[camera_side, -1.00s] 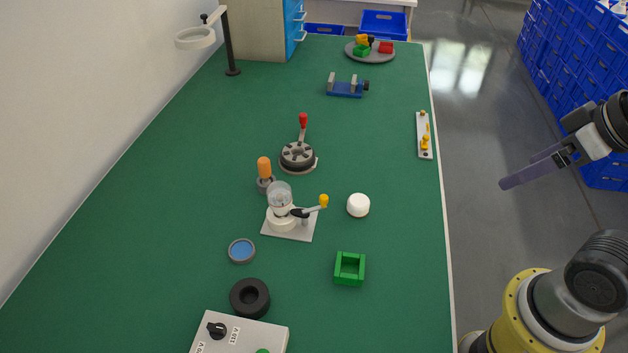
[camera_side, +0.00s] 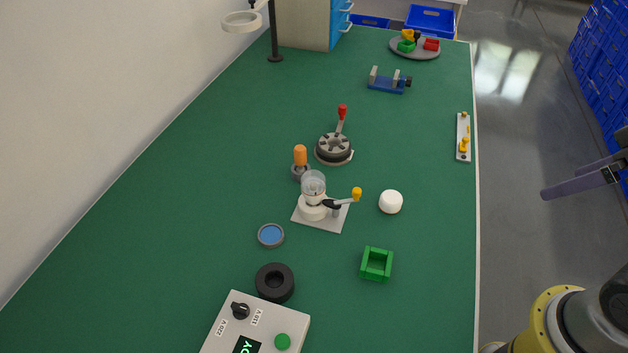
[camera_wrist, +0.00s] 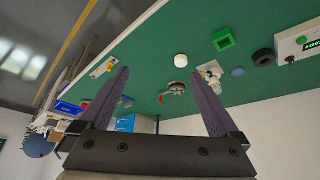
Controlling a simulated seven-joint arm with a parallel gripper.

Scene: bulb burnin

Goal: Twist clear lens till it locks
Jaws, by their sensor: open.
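The clear lens (camera_side: 313,181) is a transparent cup-like piece. It sits upright on a white round base on a grey plate (camera_side: 300,218), beside a lever clamp with a yellow knob (camera_side: 356,193). Whether the lens is locked cannot be told. In the wrist view the fixture (camera_wrist: 210,73) is small and far off, with the lens hard to make out. My gripper (camera_wrist: 160,98) is open and empty, its two dark fingers wide apart. In the side view a finger (camera_side: 580,186) shows past the table's right edge, well away from the lens; the rest is cut off.
A white domed cap (camera_side: 391,202) and a green square holder (camera_side: 377,264) stand right of the fixture. An orange-handled tool (camera_side: 300,160) and a round chuck with a red lever (camera_side: 334,148) stand behind. A blue disc (camera_side: 271,235), black ring (camera_side: 275,282) and control box (camera_side: 255,328) lie in front.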

